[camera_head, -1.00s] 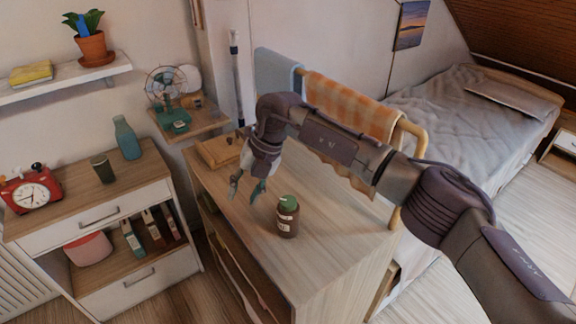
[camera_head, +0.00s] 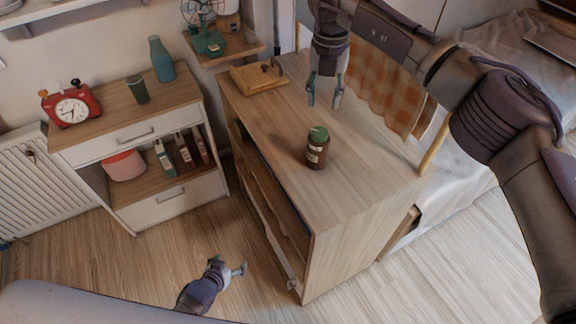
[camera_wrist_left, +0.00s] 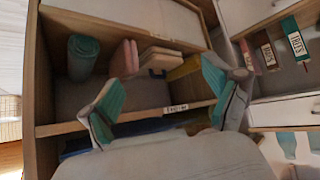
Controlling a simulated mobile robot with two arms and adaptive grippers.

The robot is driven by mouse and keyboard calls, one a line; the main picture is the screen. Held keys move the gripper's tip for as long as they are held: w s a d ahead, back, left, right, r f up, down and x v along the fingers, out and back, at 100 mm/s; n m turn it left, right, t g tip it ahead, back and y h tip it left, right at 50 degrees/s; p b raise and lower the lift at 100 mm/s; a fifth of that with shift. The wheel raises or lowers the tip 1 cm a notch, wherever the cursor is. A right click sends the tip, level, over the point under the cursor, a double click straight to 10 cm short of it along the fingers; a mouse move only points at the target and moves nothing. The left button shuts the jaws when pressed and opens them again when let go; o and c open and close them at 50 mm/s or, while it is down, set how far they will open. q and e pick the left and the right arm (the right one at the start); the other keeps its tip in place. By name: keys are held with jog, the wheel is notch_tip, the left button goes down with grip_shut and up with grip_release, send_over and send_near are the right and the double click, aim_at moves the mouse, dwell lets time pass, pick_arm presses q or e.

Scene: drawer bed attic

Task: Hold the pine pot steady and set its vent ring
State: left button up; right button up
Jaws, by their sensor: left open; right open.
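A brown jar with a green lid and a pale label (camera_head: 317,147) stands upright on the wooden cabinet top (camera_head: 365,175); it appears to be the pine pot, though its label cannot be read and no separate vent ring can be made out. My right gripper (camera_head: 325,92) is open and empty, pointing down above the cabinet top, behind the jar and apart from it. My left gripper (camera_head: 240,270) is low in front of the cabinet, open and empty. In the left wrist view its fingers (camera_wrist_left: 165,95) spread before open shelves. The jar is not in that view.
A wooden board (camera_head: 258,77) lies at the cabinet's back end. A checked cloth (camera_head: 375,85) hangs on a rail along its right side. A white dresser (camera_head: 135,130) holds a red clock (camera_head: 72,104), a dark cup (camera_head: 138,89) and a teal bottle (camera_head: 161,59).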

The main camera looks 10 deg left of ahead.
aim_at(312, 154)
pick_arm(q)
jog(key=w+d+r+t+h, duration=0.35)
jog(key=w+r+t, duration=0.25)
jog(key=w+r, duration=1.2)
jog(key=w+d+r+m+t+h, duration=0.1)
jog(key=d+r+h, duration=0.15)
jog(key=r, duration=0.75)
jog(key=w+d+r+t+h, duration=0.1)
jog(key=d+r+t, duration=0.15)
jog(key=r, duration=0.75)
jog(key=s+d+r+m+g+y, duration=0.1)
jog(key=s+d+m+g, duration=0.3)
jog(key=s+d+g, duration=0.4)
jog(key=shift+t+y, duration=0.3)
jog(key=shift+t, duration=0.15)
jog(key=x, duration=0.4)
jog(key=d+x, duration=0.1)
jog(key=x, duration=0.8)
jog(key=shift+s+d+r, duration=0.1)
jog(key=shift+s+d, duration=0.05)
jog(key=shift+s, duration=0.25)
jog(key=shift+c, duration=0.3)
